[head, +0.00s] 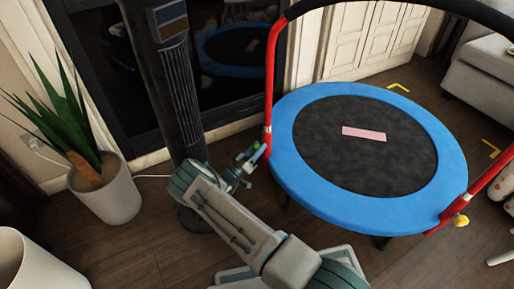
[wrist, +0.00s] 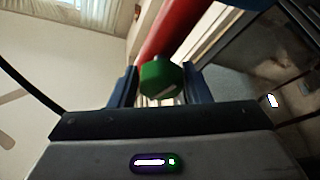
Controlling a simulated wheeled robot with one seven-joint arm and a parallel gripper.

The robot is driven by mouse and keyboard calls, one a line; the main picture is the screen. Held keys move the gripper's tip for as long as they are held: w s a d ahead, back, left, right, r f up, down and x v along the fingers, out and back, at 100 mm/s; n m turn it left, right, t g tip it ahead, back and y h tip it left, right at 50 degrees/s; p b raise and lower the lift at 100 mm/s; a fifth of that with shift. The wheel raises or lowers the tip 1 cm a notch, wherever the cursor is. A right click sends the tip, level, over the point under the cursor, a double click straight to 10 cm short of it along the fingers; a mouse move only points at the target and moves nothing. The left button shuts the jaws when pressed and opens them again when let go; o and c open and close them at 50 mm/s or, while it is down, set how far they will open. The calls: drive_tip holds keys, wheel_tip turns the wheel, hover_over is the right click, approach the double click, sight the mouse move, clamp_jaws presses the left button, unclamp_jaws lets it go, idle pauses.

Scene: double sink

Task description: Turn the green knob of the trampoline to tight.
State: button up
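The trampoline (head: 292,152) has a blue rim, a black mat and a red frame with a black padded bar. The green knob (wrist: 162,79) sits at the lower end of a red frame tube, with a pale line on its face. It also shows small in the head view (head: 257,146), at the left post. My gripper (wrist: 160,84) has one dark blue finger on each side of the knob, close against it, and appears shut on it. The finger contact is partly hidden. In the head view my gripper (head: 245,160) is at the left post.
A yellow knob (head: 461,220) is on the right post. A pink strip (head: 364,134) lies on the mat. A dark tower fan (head: 178,95) stands just behind my gripper. A potted plant (head: 108,195) stands at left. Open wooden floor lies left of the trampoline.

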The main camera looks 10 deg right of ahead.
drive_tip(key=shift+o, duration=0.9)
drive_tip(key=shift+r, duration=0.1)
drive_tip(key=shift+n, duration=0.3)
